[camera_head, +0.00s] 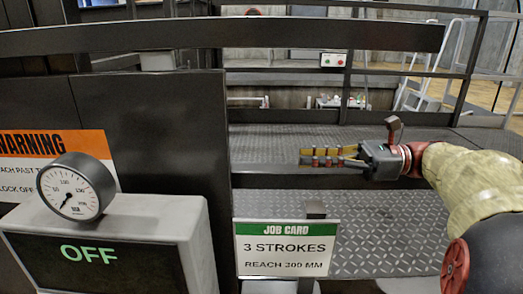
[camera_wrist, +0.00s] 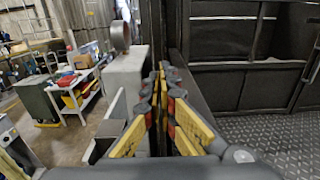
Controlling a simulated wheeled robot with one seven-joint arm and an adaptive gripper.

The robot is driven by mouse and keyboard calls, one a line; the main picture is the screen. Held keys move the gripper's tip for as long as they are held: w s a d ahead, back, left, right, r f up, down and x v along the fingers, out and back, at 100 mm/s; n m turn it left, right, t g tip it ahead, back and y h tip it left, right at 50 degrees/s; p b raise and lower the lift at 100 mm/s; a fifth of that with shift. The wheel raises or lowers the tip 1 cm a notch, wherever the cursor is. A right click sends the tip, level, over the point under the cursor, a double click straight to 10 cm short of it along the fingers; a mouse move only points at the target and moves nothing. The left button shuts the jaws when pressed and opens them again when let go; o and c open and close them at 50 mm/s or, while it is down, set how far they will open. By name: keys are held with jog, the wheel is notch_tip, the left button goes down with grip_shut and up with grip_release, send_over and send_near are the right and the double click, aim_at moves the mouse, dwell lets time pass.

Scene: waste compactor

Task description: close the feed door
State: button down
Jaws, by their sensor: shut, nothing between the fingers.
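My gripper (camera_head: 304,157) is at the right of the head view, with its fingers pointing left toward a tall dark panel (camera_head: 178,120). The fingers are shut and empty. A gap shows between the fingertips and the panel's right edge in the head view. In the wrist view, the gripper (camera_wrist: 162,76) has its fingertips close together in front of a dark upright edge (camera_wrist: 172,35). I cannot tell whether they touch it. I cannot tell for sure which dark panel is the feed door.
A control box reading OFF (camera_head: 110,245) with a gauge (camera_head: 76,187) stands at the front left. A job card (camera_head: 287,250) stands front centre. A dark rail (camera_head: 220,36) crosses above. Treaded plate floor (camera_head: 400,225) lies below my arm. The wrist view shows a cart (camera_wrist: 75,92).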

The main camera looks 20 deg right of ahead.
aim_at(230, 158)
jog(key=x, duration=1.3)
jog(key=shift+s+a+r, duration=0.1)
jog(key=shift+s+a, duration=0.15)
jog(key=shift+a, duration=0.2)
jog(key=shift+w+a, duration=0.2)
jog(key=shift+a, duration=0.35)
jog(key=p+x, duration=0.2)
jog(key=x, duration=3.5)
jog(key=shift+a, duration=0.3)
jog(key=shift+d, duration=0.1)
